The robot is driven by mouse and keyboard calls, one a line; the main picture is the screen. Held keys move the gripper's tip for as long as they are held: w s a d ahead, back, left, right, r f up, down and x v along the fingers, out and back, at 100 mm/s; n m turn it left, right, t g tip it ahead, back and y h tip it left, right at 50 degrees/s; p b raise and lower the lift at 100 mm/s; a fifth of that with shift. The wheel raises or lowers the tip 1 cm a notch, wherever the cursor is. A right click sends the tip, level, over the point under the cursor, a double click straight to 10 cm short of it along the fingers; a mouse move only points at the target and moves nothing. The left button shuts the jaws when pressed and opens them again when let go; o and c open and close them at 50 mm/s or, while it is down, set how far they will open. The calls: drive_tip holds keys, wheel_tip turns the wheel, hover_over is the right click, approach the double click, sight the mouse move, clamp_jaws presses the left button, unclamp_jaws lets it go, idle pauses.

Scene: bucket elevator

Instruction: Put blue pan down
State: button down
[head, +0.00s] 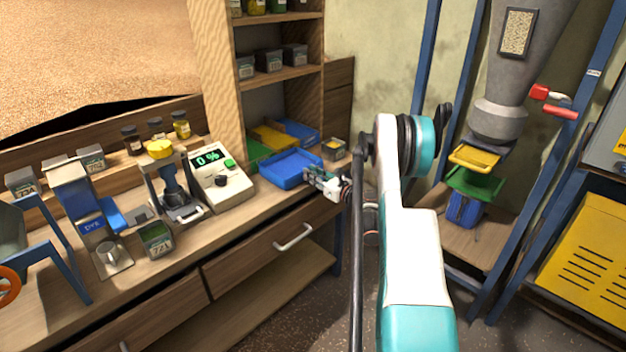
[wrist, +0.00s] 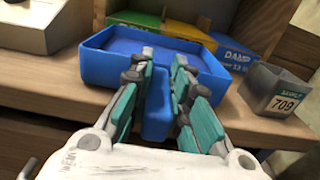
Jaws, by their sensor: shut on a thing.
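The blue pan (head: 290,168) is at the right end of the wooden workbench, low and rectangular. My gripper (head: 316,177) reaches in from the right and is shut on the pan's near side. In the wrist view, the blue pan (wrist: 190,58) looks level, and my gripper's fingers (wrist: 161,68) close around a blue tab on its front. The pan is at the bench's front edge; whether its underside touches the wood is hard to tell.
Behind the pan stand green (wrist: 125,20), yellow (wrist: 172,25) and blue (wrist: 232,52) trays, the blue one labelled DAMP. A grey sample box (wrist: 272,92) marked 709 stands to the right. A moisture meter (head: 220,178) reading 0 % stands left of the pan.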

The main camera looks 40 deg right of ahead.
drive_tip(key=c, duration=1.5)
unclamp_jaws()
drive_tip(key=shift+f, duration=0.2)
drive_tip(key=shift+s+d+p, duration=0.15)
drive_tip(key=shift+s+p, duration=0.5)
drive_tip(key=shift+s, duration=1.35)
drive_tip(key=shift+s+d+p, duration=0.15)
drive_tip(key=shift+s+p, duration=0.5)
drive_tip(key=shift+s, duration=1.35)
drive_tip(key=shift+s+d+p, duration=0.15)
drive_tip(key=shift+s+p, duration=0.5)
drive_tip(key=shift+s, duration=1.35)
